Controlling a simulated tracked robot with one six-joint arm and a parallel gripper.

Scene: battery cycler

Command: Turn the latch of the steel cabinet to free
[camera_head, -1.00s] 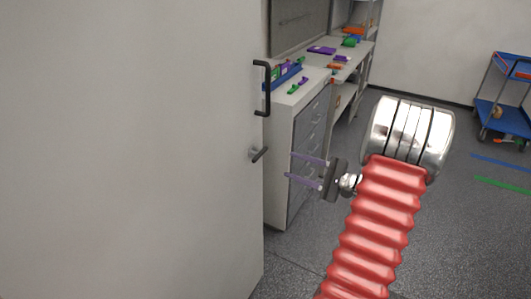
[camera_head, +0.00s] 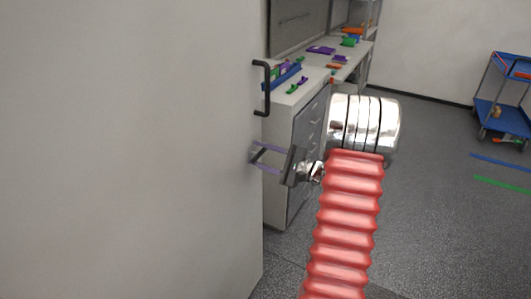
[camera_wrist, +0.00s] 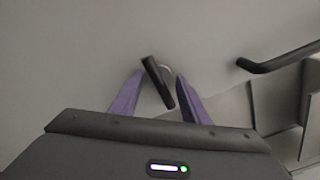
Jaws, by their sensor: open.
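The steel cabinet (camera_head: 130,150) is a large pale grey panel filling the left of the head view. Its latch is a short dark lever, seen in the wrist view (camera_wrist: 158,82) in front of a round light base, tilted with its lower end to the right. My gripper (camera_head: 254,154) has thin purple fingers and is open at the cabinet's right edge. In the wrist view the fingers (camera_wrist: 160,85) stand on either side of the latch, with a gap visible on both sides. In the head view the latch is largely hidden by the fingers.
A black bar handle (camera_head: 264,88) stands out from the cabinet above the latch and also shows at right in the wrist view (camera_wrist: 280,60). A drawer unit (camera_head: 305,150) and a bench stand behind. A blue cart (camera_head: 505,100) is far right.

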